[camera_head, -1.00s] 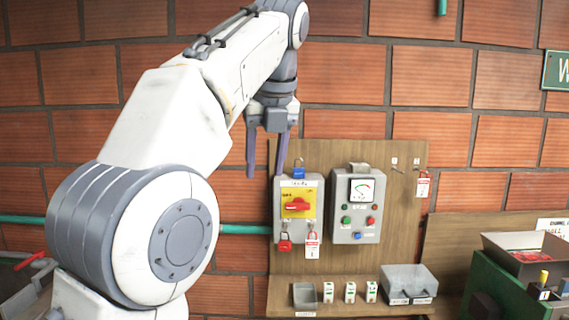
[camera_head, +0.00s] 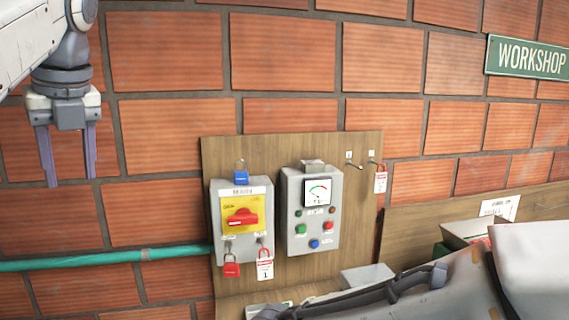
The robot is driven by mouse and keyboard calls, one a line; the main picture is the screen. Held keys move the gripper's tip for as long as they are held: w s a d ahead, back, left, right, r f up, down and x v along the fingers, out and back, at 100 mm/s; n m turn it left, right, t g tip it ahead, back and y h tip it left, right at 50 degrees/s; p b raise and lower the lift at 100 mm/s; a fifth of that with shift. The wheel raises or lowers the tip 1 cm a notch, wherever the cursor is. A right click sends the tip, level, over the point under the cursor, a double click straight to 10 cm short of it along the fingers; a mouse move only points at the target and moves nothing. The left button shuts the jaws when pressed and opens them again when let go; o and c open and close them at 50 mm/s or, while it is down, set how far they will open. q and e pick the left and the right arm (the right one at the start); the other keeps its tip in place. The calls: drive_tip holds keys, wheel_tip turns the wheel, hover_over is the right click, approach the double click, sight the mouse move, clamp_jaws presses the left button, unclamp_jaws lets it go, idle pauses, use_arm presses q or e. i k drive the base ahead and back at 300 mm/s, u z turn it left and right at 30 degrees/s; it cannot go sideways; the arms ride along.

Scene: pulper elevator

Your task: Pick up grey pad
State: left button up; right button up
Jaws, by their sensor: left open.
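I cannot make out a grey pad in this view. My left gripper (camera_head: 69,178) hangs at the upper left with its two fingers pointing down, open and empty. It is in front of the brick wall, left of the wooden board and apart from it. My right arm (camera_head: 440,285) crosses the lower right and hides most of the shelf below the board. My right gripper is not in view.
The wooden board (camera_head: 265,156) carries a red-handled switch box (camera_head: 242,218) with a blue padlock (camera_head: 241,176), a red padlock (camera_head: 231,268) and a tag. Beside it is a gauge box (camera_head: 312,210). A green pipe (camera_head: 105,260) runs along the wall.

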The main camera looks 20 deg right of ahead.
sight(308, 166)
drive_tip(key=z, duration=0.45)
drive_tip(key=i, duration=0.95)
drive_tip(key=z, duration=0.8)
